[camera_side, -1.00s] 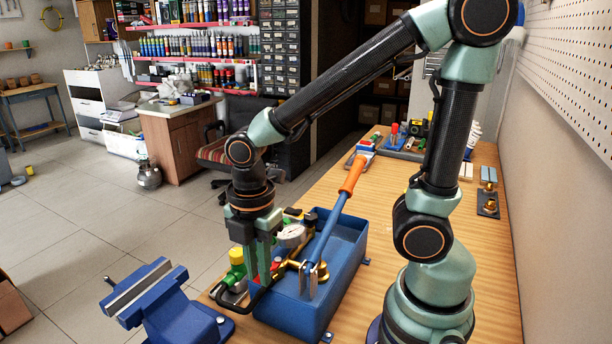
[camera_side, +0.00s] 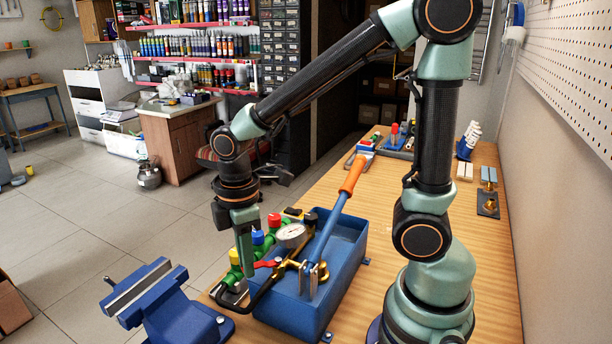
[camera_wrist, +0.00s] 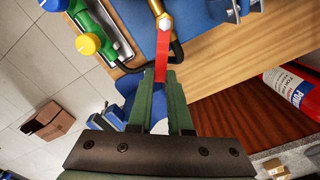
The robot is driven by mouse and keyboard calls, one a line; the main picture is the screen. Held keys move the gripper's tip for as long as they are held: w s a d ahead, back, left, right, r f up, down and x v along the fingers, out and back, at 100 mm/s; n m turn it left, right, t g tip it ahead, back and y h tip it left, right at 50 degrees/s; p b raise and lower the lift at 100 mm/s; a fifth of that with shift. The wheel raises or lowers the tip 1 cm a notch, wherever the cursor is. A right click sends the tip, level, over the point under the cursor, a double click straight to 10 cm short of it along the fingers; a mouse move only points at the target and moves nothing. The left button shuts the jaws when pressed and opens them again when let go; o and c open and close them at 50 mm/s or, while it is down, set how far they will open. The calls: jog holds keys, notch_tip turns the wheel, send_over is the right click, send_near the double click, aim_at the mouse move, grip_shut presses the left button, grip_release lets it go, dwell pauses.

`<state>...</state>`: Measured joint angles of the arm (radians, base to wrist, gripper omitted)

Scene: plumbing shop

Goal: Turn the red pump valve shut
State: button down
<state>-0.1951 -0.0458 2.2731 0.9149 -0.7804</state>
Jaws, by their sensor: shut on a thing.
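The red pump valve is a flat red lever (camera_side: 267,264) on a brass fitting (camera_side: 287,266) at the near left of the blue pump tank (camera_side: 292,313). In the side view it points left from the fitting to my gripper (camera_side: 246,272). In the wrist view the red lever (camera_wrist: 164,52) runs from the brass fitting down between my fingertips (camera_wrist: 161,80). My gripper is shut on the lever's outer end.
Green valves with yellow, blue and red caps (camera_side: 258,238) stand close behind my gripper. A gauge (camera_side: 292,235) and an orange-gripped pump handle (camera_side: 353,175) rise over the tank. A blue vise (camera_side: 160,305) stands at the near left.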

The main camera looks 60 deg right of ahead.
jog(key=m, duration=0.1)
jog(key=w+d+m, duration=0.1)
jog(key=m, duration=0.1)
jog(key=shift+w, duration=0.15)
jog(key=shift+w+d+m, duration=0.25)
jog(key=shift+d+m, duration=0.4)
jog(key=shift+m, duration=0.75)
jog(key=shift+w+d+m, duration=0.2)
jog(key=shift+d+m, duration=0.5)
jog(key=shift+m, duration=0.7)
jog(key=shift+w+d+m, duration=0.25)
jog(key=shift+d+m, duration=0.4)
jog(key=shift+m, duration=0.75)
jog(key=shift+d, duration=0.1)
jog(key=c, duration=0.8)
grip_release()
jog(key=shift+c, duration=0.2)
notch_tip(320, 180, up, 12)
jog(key=shift+s+r, duration=0.1)
